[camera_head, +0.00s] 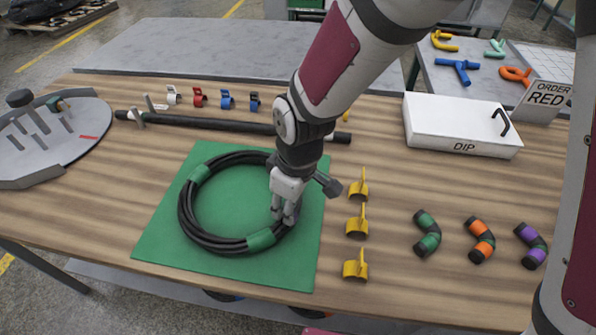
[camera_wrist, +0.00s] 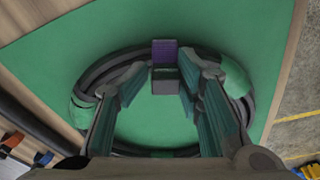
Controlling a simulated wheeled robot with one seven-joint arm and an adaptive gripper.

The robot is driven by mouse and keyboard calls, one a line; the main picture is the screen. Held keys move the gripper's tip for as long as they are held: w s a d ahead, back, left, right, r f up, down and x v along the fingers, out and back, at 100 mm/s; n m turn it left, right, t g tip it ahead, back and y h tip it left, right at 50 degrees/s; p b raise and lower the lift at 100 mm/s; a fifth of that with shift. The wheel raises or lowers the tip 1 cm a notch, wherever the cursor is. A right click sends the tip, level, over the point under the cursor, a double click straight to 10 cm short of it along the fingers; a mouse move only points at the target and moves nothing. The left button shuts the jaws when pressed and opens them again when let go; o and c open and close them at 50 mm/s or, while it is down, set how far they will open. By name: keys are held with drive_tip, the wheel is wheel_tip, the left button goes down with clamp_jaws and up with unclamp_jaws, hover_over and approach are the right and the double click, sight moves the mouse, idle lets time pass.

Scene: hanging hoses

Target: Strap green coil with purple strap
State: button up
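The green coil is a ring of black hose (camera_head: 187,212) with green wraps at its left and front. It lies flat on a green mat (camera_head: 160,238); the ring also shows in the wrist view (camera_wrist: 100,68). My gripper (camera_head: 285,214) points down at the coil's right side. In the wrist view, my gripper's fingertips (camera_wrist: 165,76) stand on either side of a small grey block with a purple strap (camera_wrist: 165,50) at its far edge, over the hose ring. The fingers look closed against the block. The strap's underside is hidden, and my gripper hides it in the head view.
Several yellow clips (camera_head: 357,227) stand just right of the mat. Elbow hoses with green, orange and purple bands (camera_head: 530,245) lie further right. A white DIP tray (camera_head: 462,122) is at the back right. A black bar (camera_head: 230,125) lies behind the mat.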

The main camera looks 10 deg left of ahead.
drive_tip(key=shift+s+a+f, duration=0.1)
drive_tip(key=shift+s+f, duration=0.4)
drive_tip(key=shift+s, duration=0.05)
drive_tip(key=shift+r, duration=0.1)
drive_tip(key=d+r+m+p, duration=0.1)
drive_tip(key=d+r, duration=0.3)
drive_tip(key=r, duration=0.5)
drive_tip(key=d+r+m+p, duration=0.1)
drive_tip(key=d+r, duration=0.3)
drive_tip(key=r, duration=0.4)
drive_tip(key=s+d+r+m+t+p, duration=0.1)
drive_tip(key=s+d+r+m, duration=0.3)
drive_tip(key=d, duration=0.3)
drive_tip(key=s+d+r+m+t+h+p, duration=0.1)
drive_tip(key=s+d+r+m+p, duration=0.1)
drive_tip(key=s+d+r+m, duration=0.2)
drive_tip(key=s+d+r+m+t+p, duration=0.1)
drive_tip(key=s+d+r+m, duration=0.3)
drive_tip(key=d, duration=0.6)
drive_tip(key=shift+s+d+r+m+t+h, duration=0.25)
drive_tip(key=shift+s+d+m+t, duration=0.2)
drive_tip(key=shift+s, duration=0.3)
drive_tip(key=shift+c, duration=1.2)
drive_tip(key=shift+f, duration=0.1)
